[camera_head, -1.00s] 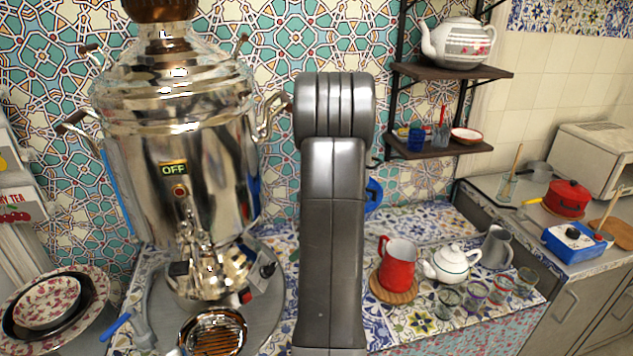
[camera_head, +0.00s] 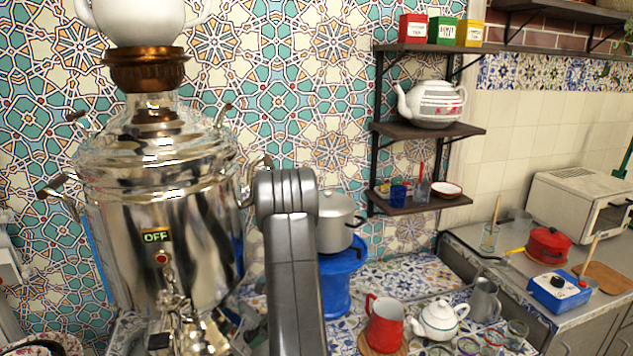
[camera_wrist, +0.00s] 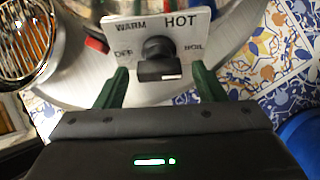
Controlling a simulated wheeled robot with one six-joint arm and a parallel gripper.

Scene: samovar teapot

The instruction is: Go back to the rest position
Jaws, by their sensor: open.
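My gripper (camera_wrist: 158,92) is open in the wrist view, with its two green fingers apart. Between and beyond the fingertips is the samovar's black heat knob (camera_wrist: 157,62), in front of a white plate (camera_wrist: 188,28) marked WARM and HOT. I cannot tell from this view whether a finger touches the knob. In the head view my grey arm stands upright in the middle and my gripper is hidden. The big silver samovar (camera_head: 150,190) stands left of my arm, its display (camera_head: 156,236) reading OFF. A white teapot (camera_head: 145,18) sits on its top.
A blue stand (camera_head: 340,280) with a metal pot (camera_head: 338,222) is right of my arm. A red jug (camera_head: 384,325) and a white teapot (camera_head: 437,318) stand on the tiled counter. Wall shelves (camera_head: 428,130) hang behind. A round grille (camera_wrist: 25,35) lies left of the knob.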

